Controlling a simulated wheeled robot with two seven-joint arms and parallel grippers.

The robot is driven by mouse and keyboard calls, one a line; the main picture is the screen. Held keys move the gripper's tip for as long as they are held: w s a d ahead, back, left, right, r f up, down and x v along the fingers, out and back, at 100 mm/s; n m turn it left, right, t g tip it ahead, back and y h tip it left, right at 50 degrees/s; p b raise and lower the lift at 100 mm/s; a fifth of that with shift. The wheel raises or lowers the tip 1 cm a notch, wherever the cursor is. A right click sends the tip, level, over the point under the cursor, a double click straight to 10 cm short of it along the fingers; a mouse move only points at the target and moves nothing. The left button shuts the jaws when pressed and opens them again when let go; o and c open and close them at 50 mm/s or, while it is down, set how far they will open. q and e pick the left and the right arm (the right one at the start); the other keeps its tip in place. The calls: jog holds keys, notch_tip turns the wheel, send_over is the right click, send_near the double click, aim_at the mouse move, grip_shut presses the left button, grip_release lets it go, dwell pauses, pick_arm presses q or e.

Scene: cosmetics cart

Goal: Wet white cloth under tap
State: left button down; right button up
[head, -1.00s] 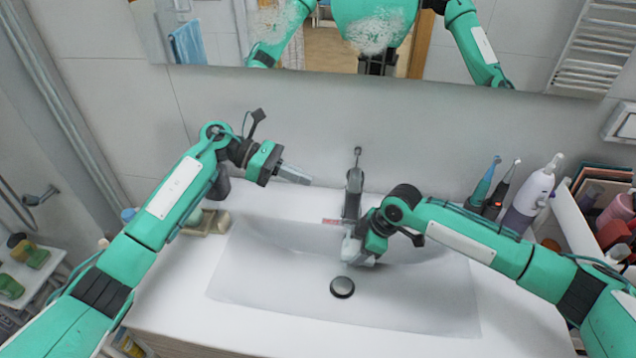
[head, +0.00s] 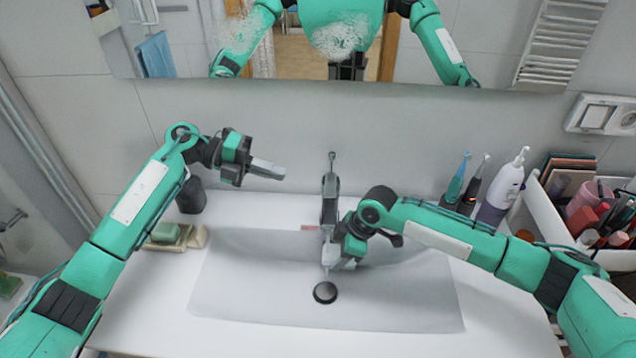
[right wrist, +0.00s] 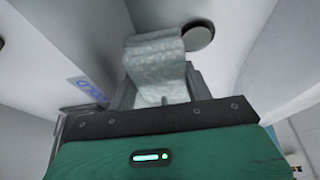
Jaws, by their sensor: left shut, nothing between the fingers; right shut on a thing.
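The white cloth (right wrist: 155,62) is a small, crumpled, pale piece between the fingers of my right gripper (right wrist: 160,90) in the right wrist view. In the head view my right gripper (head: 338,255) is low over the basin, close by the grey tap (head: 330,195), and largely hides the cloth. The tap's spout end is partly hidden by the gripper. I cannot tell whether water runs or the cloth is wet. My left gripper (head: 268,169) is shut and empty, raised above the sink's back left.
The white basin (head: 230,290) has a dark round drain (head: 325,292) just in front of my right gripper. A soap dish (head: 178,238) and dark cup (head: 191,196) stand at left. Toothbrushes, a white-purple bottle (head: 503,187) and a filled organizer (head: 560,215) crowd the right.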

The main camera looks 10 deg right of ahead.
pick_arm(q)
jog(key=n, duration=0.5)
jog(key=r+n, duration=0.2)
jog(key=n, duration=1.5)
send_over(330, 185)
jog(key=s+a, duration=0.1)
jog(key=a, duration=0.2)
jog(key=shift+s+f, duration=0.2)
jog(key=shift+f, duration=0.5)
jog(key=shift+s+f, duration=0.25)
jog(key=shift+f, duration=0.5)
jog(key=shift+s+f, duration=0.2)
jog(key=shift+f, duration=0.5)
jog(key=shift+d, duration=0.1)
